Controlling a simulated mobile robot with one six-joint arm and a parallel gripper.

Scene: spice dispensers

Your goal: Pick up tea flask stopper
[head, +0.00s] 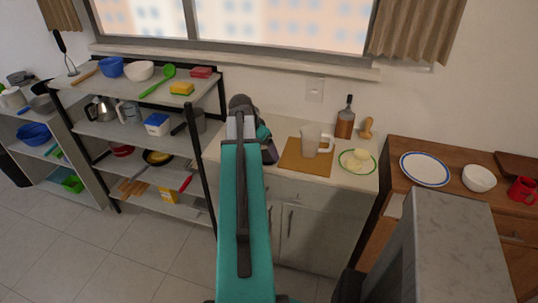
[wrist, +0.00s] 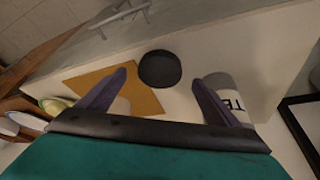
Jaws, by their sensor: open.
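A round black stopper (wrist: 160,68) lies on the pale counter in the wrist view. My gripper (wrist: 160,79) is open. Its two dark purple fingers point toward the stopper, one on each side of it in the picture, and nothing is held. I cannot tell how high the fingertips are above the counter. A white cylinder lettered "TE" (wrist: 236,98), apparently the tea flask, is beside and partly behind the right finger. In the head view my teal arm reaches over the counter and hides the stopper and the flask. A dark finger of my gripper shows there beside the arm.
A wooden board (head: 305,168) with a pale mug (head: 313,139) stands right of my arm. A shelf rack (head: 138,127) with kitchenware stands left. The wall and window are behind the counter.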

